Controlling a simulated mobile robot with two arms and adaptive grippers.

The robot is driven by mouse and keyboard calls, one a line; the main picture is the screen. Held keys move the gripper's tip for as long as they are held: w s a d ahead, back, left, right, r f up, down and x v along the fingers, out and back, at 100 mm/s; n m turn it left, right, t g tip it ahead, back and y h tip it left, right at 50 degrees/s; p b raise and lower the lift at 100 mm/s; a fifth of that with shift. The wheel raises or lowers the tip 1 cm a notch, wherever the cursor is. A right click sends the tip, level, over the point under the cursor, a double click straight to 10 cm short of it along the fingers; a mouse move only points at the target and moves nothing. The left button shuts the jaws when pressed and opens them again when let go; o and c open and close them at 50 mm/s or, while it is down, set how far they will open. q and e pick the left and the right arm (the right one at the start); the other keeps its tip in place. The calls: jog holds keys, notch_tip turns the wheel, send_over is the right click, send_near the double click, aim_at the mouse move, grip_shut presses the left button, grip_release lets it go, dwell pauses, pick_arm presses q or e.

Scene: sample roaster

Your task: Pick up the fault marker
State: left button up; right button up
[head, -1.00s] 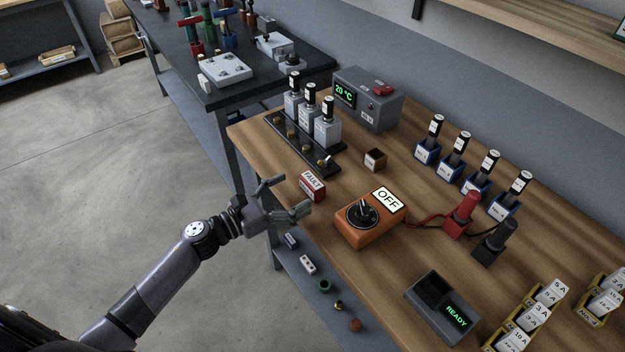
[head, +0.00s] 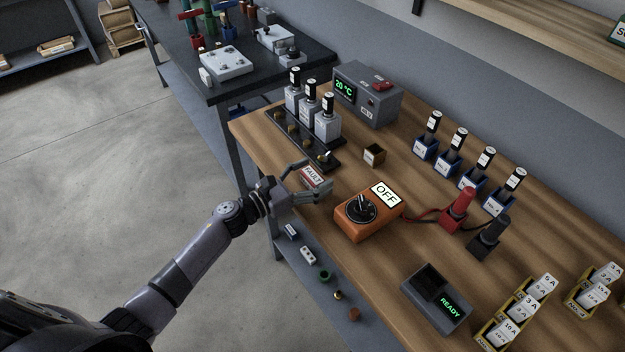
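The fault marker (head: 313,176) is a small red block with a white label reading FAULT. It stands on the wooden bench near its left edge, left of the orange OFF switch box. My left gripper (head: 308,180) has reached in over the bench edge from the left. Its fingers are spread, one on the far side of the marker and one on the near side, with the near finger hiding its lower front. Whether either finger touches it is hard to tell. My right gripper is out of view.
The orange switch box (head: 368,220) stands close on the right. A grey READY device (head: 437,298) stands nearer. A lower shelf (head: 300,268) holds small parts.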

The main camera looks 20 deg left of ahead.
pick_arm(q)
jog(key=c, duration=0.9)
jog(key=shift+c, duration=0.4)
jog(key=shift+r, duration=0.15)
